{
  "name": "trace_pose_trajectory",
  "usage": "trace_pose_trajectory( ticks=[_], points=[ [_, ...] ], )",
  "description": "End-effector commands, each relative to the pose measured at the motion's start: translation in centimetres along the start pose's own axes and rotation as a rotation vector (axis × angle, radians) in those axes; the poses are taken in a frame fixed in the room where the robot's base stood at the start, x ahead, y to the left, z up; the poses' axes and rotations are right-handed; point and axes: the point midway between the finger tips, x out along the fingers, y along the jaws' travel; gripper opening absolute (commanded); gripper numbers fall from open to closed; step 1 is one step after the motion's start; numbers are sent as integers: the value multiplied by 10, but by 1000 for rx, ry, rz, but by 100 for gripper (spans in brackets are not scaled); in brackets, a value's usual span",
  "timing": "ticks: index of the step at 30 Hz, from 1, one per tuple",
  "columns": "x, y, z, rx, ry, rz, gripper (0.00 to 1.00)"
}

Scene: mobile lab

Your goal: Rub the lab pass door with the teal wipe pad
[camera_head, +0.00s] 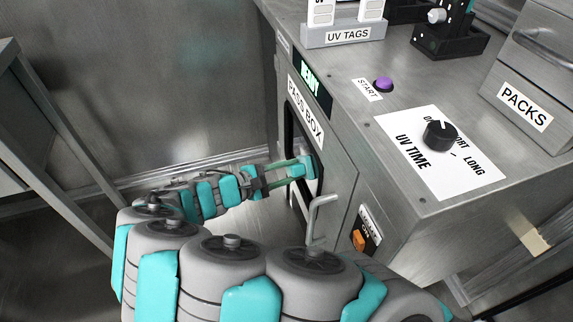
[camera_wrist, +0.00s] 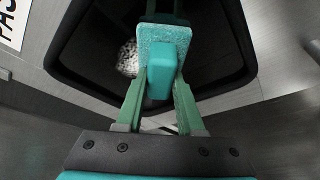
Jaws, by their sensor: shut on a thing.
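My gripper (camera_head: 288,172) is shut on the teal wipe pad (camera_head: 305,166) by its block-shaped grip. In the wrist view, my gripper (camera_wrist: 160,88) has its green fingers on both sides of that grip, and the pad's flat plate (camera_wrist: 175,45) faces the door window. The pass box door (camera_head: 340,182) is grey metal with a dark window (camera_wrist: 105,30) and appears closed. The pad is at the window; I cannot tell whether it touches. A whitish speckled patch (camera_wrist: 127,59) shows on the window just left of the pad, perhaps partly hidden by it.
A bent door handle (camera_head: 318,213) sticks out right of the pad. An orange switch (camera_head: 360,239) is on the box front. On top are a purple start button (camera_head: 383,84), a UV time knob (camera_head: 439,136) and a UV tags holder (camera_head: 347,36). A metal frame stands at left.

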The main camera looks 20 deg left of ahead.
Motion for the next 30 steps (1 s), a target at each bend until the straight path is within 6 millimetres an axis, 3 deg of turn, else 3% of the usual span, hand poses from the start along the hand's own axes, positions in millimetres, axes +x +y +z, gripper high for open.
trace_pose_trajectory(
  ticks=[21, 30],
  points=[
    [-11, -26, 25, 0, -4, -2, 0],
    [-6, -16, 14, 1, -3, -4, 0]
  ],
)
